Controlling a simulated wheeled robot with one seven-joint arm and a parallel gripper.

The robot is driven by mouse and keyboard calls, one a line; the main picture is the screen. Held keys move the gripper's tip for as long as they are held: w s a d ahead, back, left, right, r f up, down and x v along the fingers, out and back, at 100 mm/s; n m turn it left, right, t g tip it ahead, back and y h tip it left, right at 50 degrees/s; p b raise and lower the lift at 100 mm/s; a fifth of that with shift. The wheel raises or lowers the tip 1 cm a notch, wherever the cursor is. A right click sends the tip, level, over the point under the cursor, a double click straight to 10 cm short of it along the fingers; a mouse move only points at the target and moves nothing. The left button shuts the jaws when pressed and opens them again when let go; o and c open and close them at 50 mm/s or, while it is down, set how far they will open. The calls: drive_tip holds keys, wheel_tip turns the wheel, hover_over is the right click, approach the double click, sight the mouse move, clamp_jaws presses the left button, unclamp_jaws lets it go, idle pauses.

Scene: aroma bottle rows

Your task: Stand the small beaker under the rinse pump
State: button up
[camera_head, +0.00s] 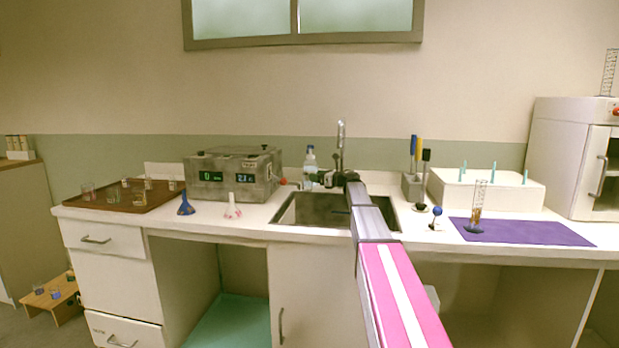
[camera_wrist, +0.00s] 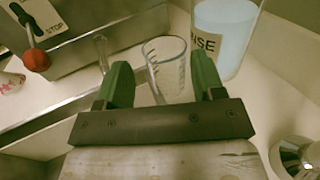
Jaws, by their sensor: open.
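The rinse pump bottle (camera_head: 310,168), a clear bottle with a blue top, stands on the counter behind the sink. In the wrist view the lower part of the rinse bottle (camera_wrist: 228,35), pale blue with a "RINSE" label, shows at the upper right; its top is out of frame. A small clear beaker (camera_wrist: 165,58) with graduation marks stands upright close beside it. My gripper (camera_wrist: 160,75) is open, its two green fingers either side of the beaker in the picture; contact cannot be told. In the head view my gripper (camera_head: 325,181) is by the bottle, and the beaker cannot be made out.
A grey instrument (camera_head: 235,175) with a red knob (camera_wrist: 36,60) stands left of the bottle. A slim clear glass piece (camera_wrist: 101,52) is left of the beaker. The sink (camera_head: 310,210) lies in front, the tap (camera_head: 340,145) at right. A brown tray (camera_head: 118,200) holds several glasses.

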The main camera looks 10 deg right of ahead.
drive_tip(key=v, duration=0.6)
drive_tip(key=shift+s+d, duration=0.15)
